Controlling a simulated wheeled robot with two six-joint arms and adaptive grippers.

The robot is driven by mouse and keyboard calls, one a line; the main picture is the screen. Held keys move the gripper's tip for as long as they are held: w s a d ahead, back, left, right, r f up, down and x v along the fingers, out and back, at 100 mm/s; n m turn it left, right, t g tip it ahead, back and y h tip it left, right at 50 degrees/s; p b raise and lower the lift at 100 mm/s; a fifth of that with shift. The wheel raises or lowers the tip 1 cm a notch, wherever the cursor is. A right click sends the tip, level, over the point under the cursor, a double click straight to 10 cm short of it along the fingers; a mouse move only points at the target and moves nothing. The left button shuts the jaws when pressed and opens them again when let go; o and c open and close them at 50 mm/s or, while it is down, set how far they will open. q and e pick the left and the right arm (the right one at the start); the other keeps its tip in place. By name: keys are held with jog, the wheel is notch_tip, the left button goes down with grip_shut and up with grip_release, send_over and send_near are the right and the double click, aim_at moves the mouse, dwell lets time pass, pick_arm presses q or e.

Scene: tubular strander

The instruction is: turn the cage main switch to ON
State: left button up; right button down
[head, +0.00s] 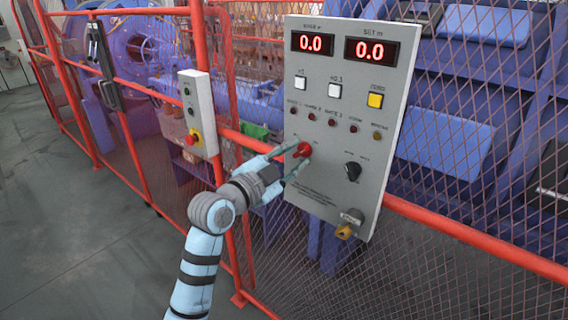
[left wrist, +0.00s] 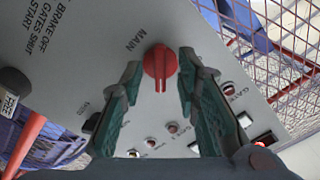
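The cage main switch is a red rotary knob (head: 303,149) on the grey control panel (head: 335,190). In the left wrist view the red knob (left wrist: 160,63) sits beside the printed word MAIN. My left gripper (head: 296,158) reaches the panel from the lower left, with its fingertips around the knob. In the left wrist view my left gripper (left wrist: 160,68) is open, one finger on each side of the knob, with gaps showing. The ON and OFF marks are too small or hidden to read. My right gripper is not in view.
The panel also carries a black selector (head: 352,171), a key switch (head: 349,222), push buttons, lamps and two red displays reading 0.0. A small box with a red stop button (head: 192,139) hangs to the left. Red rails (head: 470,236) and mesh fence the machine.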

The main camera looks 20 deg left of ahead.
pick_arm(q)
jog(key=v, duration=1.1)
jog(key=shift+s, duration=0.25)
jog(key=shift+w, duration=0.1)
